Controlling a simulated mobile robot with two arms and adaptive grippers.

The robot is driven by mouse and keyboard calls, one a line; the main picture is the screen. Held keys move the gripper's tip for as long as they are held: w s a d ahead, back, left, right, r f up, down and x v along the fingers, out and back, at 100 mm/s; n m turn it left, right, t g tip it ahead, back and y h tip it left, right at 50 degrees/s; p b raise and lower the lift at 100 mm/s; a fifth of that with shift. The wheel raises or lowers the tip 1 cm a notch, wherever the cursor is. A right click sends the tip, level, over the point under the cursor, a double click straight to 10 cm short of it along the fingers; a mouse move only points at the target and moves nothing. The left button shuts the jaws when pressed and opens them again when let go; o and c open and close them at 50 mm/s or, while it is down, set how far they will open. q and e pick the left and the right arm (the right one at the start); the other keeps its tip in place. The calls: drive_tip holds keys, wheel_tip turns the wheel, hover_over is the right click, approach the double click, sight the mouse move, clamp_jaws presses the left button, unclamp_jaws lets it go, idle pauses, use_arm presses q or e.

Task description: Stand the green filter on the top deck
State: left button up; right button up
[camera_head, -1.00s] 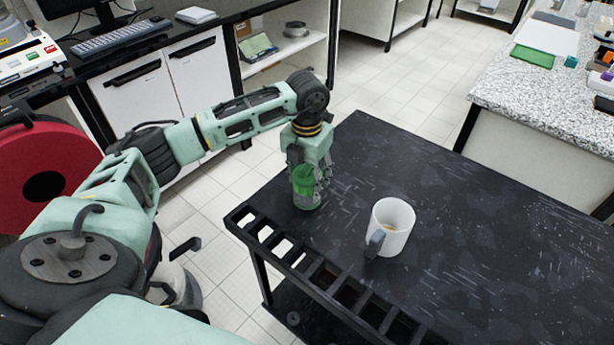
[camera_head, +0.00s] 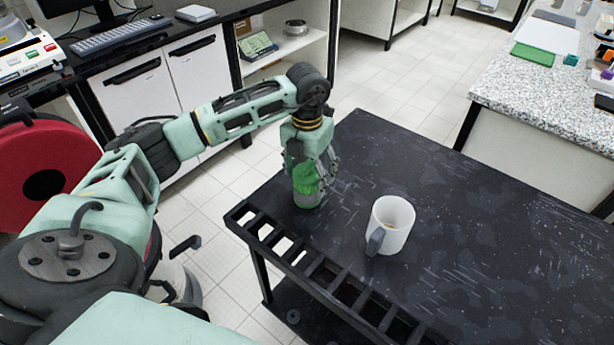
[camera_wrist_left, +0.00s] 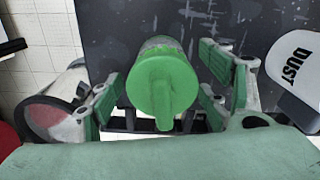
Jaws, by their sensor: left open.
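The green filter (camera_head: 307,190) stands upright on the black cart deck (camera_head: 470,240), near its left corner. In the left wrist view the filter (camera_wrist_left: 163,82) shows its round green top with a raised bar, between the two fingers. My left gripper (camera_head: 309,178) points down over the filter. In the left wrist view my left gripper (camera_wrist_left: 168,88) is open, with a gap between each finger and the filter. My right gripper is in no view.
A white mug (camera_head: 391,226) stands on the deck to the right of the filter; its side reads DUST in the left wrist view (camera_wrist_left: 299,70). A slotted rack edge (camera_head: 320,278) runs along the deck's near side. The deck's right part is clear.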

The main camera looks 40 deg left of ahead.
use_arm(q)
wheel_tip(320, 180, up, 11)
drive_tip(key=shift+r+b, duration=0.1)
drive_tip(key=shift+b, duration=0.5)
drive_tip(key=shift+s, duration=0.1)
